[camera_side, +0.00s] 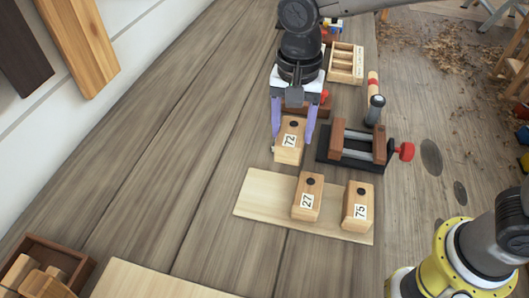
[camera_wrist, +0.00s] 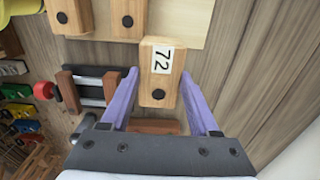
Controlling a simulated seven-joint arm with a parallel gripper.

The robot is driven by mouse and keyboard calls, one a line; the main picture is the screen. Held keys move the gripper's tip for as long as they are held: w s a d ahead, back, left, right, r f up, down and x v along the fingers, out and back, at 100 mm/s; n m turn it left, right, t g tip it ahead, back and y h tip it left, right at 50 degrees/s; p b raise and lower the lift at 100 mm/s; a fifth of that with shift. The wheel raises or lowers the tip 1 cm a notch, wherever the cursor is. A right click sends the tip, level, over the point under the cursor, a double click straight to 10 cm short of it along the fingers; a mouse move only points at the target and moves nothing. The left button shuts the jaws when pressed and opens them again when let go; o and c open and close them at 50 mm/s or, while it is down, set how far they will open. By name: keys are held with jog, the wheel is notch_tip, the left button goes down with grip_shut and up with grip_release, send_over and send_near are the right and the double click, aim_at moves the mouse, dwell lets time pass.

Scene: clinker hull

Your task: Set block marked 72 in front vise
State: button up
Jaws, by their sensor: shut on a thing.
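The block marked 72 (camera_side: 288,153) is pale wood with a dark round spot on top and a white label. My gripper (camera_side: 292,138) has purple fingers, one on each side of this block, and is shut on it. The wrist view shows the block (camera_wrist: 158,82) upright between the fingers (camera_wrist: 160,74). I cannot tell its exact height above the bench. The nearer vise (camera_side: 358,154), with brown wooden jaws, a dark base and a red knob, is just right of the block, apart from it. It also shows in the wrist view (camera_wrist: 90,102). Its jaws stand apart with nothing between them.
Blocks marked 27 (camera_side: 307,203) and 75 (camera_side: 356,212) stand on a pale board (camera_side: 262,196) in front. A second vise (camera_side: 318,111) is partly hidden behind my gripper. A dark-headed tool (camera_side: 375,108) and a wooden compartment tray (camera_side: 345,63) are behind.

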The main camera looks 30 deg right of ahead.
jog(key=s+d+r, duration=0.1)
jog(key=s+d, duration=0.2)
jog(key=d, duration=1.5)
jog(key=shift+a+f, duration=0.15)
jog(key=shift+f, duration=1.35)
jog(key=shift+a+f, duration=0.1)
jog(key=shift+f, duration=1.35)
jog(key=shift+f, duration=0.35)
jog(key=o, duration=1.5)
jog(key=shift+c, duration=0.2)
notch_tip(320, 180, up, 8)
